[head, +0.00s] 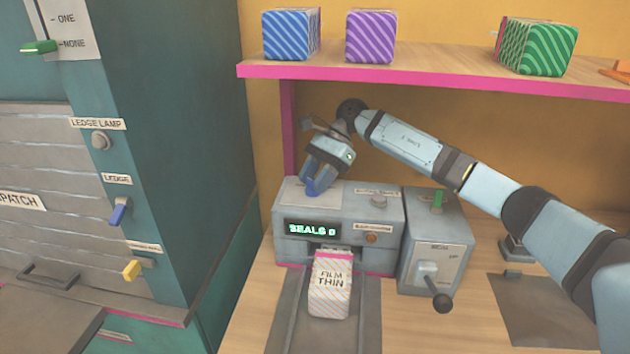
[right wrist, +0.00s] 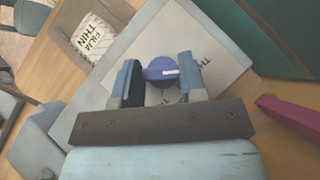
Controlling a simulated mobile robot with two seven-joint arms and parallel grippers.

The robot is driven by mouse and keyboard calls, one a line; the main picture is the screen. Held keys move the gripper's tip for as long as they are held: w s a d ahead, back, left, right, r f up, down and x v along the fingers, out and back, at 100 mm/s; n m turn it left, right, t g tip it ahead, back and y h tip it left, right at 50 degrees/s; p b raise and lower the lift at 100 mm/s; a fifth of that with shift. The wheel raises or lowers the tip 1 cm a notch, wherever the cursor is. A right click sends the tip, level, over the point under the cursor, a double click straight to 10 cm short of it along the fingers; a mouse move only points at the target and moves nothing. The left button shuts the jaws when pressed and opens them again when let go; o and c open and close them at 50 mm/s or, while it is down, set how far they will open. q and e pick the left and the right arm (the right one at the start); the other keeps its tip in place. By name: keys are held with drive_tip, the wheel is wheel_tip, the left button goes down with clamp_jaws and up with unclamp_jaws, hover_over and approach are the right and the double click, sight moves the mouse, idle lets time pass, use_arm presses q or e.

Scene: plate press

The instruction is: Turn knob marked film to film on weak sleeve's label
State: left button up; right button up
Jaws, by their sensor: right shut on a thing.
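The sleeve (head: 331,283), striped orange and white with the label "FILM THIN", lies on the slide in front of the sealing machine (head: 380,221). It also shows in the right wrist view (right wrist: 97,37) at the upper left. A round blue knob (right wrist: 159,70) with a white pointer mark sits on a pale plate (right wrist: 216,81) on the machine's top. Plate lettering beginning "TH" shows beside the right finger; the rest is hidden. My right gripper (head: 314,184) is shut on this knob from above, a finger on either side (right wrist: 160,80). My left gripper is out of view.
The machine's display (head: 312,229) reads "SEALS 0". A shelf (head: 430,78) with patterned boxes hangs above. A teal cabinet (head: 180,120) stands at left.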

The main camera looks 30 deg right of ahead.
drive_tip(key=o, duration=0.9)
drive_tip(key=v, duration=0.7)
drive_tip(key=shift+d+r, duration=0.2)
drive_tip(key=shift+r, duration=0.05)
